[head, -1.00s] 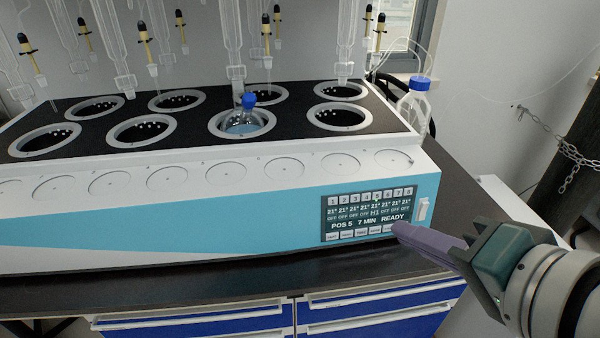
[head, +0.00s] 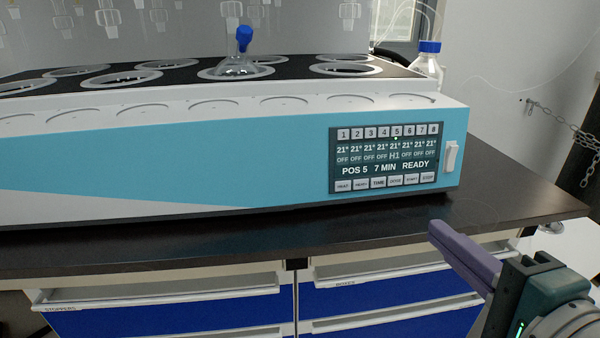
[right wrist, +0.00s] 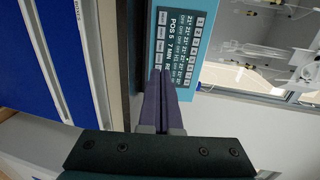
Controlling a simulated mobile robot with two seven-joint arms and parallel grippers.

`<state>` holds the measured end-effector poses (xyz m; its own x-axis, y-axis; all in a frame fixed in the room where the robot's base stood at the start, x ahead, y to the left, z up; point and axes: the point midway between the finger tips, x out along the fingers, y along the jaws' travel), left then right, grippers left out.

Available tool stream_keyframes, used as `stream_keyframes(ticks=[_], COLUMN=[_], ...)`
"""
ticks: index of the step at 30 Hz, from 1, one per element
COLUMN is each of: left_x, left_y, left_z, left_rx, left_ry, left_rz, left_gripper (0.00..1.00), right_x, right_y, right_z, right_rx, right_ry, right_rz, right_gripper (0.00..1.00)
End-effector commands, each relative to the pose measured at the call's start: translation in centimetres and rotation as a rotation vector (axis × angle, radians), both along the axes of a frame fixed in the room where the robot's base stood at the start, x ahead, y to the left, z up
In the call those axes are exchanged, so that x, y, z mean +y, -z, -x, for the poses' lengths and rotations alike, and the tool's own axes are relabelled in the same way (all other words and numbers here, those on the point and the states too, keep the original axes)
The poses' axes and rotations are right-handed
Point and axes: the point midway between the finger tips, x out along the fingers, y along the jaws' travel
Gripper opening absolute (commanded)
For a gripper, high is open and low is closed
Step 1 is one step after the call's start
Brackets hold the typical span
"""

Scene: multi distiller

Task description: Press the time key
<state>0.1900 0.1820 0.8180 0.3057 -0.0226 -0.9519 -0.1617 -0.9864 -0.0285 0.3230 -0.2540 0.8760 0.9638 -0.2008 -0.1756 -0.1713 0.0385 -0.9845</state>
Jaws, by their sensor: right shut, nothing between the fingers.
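The control panel (head: 385,158) is on the right end of the distiller's blue front. Its screen reads POS 5, 7 MIN, READY, with H1 under 5 and OFF under the others. The TIME key (head: 378,183) is third from the left in the bottom row. My right gripper (head: 434,228) is shut and empty, below and to the right of the panel, in front of the bench edge and apart from the keys. In the right wrist view, the shut purple fingers (right wrist: 160,105) overlap part of the sideways panel (right wrist: 182,45). My left gripper is out of view.
A flask with a blue stopper (head: 243,40) stands in one of the heating wells. A white rocker switch (head: 451,157) is right of the panel. The black bench top (head: 500,190) is clear in front of the distiller. Blue drawers (head: 390,300) are below it.

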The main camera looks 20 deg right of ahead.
Motion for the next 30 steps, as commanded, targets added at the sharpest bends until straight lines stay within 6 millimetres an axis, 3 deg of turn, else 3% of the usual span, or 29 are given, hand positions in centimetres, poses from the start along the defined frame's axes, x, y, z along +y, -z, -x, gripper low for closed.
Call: stream_keyframes(ticks=[5,10,24,30], left_x=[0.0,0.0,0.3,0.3], left_y=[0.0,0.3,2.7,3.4], left_z=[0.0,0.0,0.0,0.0], left_rx=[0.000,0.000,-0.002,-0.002], left_ry=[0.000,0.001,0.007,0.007], left_rz=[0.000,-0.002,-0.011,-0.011], left_gripper=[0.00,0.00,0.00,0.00], right_x=[0.0,-0.2,-2.2,-2.6], right_y=[0.0,0.3,2.1,2.5], right_z=[-0.1,-1.4,-10.5,-12.9], right_rx=[0.000,-0.001,0.000,0.001], right_ry=[-0.001,-0.002,-0.002,-0.002], right_rz=[0.002,0.002,0.004,0.003], right_gripper=[0.00,0.00,0.00,0.00])
